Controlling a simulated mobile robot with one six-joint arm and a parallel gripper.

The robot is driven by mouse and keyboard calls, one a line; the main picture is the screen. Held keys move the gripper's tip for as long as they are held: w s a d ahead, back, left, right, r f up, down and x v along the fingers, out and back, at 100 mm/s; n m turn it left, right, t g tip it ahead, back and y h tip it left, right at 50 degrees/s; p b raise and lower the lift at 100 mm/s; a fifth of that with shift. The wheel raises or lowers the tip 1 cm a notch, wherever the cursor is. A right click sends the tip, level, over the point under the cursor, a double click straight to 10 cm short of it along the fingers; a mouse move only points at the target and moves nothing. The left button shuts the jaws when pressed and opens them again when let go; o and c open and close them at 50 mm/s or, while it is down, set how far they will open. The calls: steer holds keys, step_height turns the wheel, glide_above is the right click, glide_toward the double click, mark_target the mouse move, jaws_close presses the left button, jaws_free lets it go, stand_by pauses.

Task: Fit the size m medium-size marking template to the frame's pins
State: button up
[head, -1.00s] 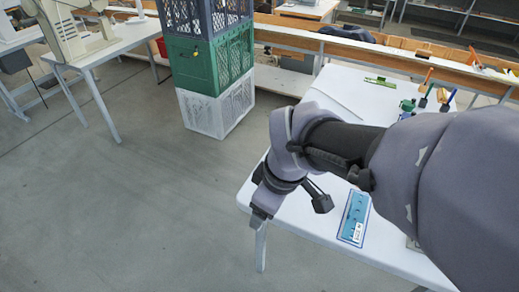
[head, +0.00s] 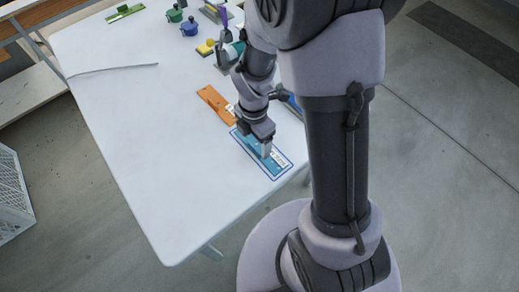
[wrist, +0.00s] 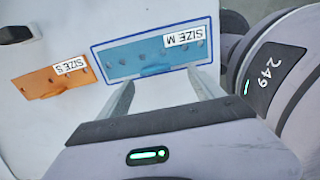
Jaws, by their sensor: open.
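The blue size M template (wrist: 150,60) lies flat on the white table inside a dark blue outline. Its white label reads SIZE M, upside down in the wrist view. In the head view the template (head: 273,160) is near the table's front right edge, partly hidden by my gripper (head: 264,149). In the wrist view my gripper (wrist: 161,79) is open and empty, its two fingers apart at the template's near edge, around a small raised blue part there. I cannot tell how high the fingertips are. I cannot make out the frame and its pins.
An orange template (wrist: 55,80) marked SIZE S lies beside the blue one; it also shows in the head view (head: 214,104). Several small coloured tools, a green one (head: 174,15) among them, stand at the table's far end. The table's left part (head: 150,140) is mostly clear.

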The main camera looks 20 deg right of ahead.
mark_target(253, 148)
steer(key=f+b, duration=0.2)
steer(key=f, duration=0.1)
steer(key=f+b, duration=0.1)
steer(key=f, duration=0.1)
steer(key=shift+w+a+f, duration=0.15)
steer(key=shift+w+f, duration=0.05)
steer(key=shift+w, duration=0.15)
steer(key=shift+r, duration=0.2)
steer(key=shift+c, duration=0.5)
steer(key=c, duration=1.4)
steer(key=shift+o, duration=0.2)
steer(key=shift+r, duration=0.1)
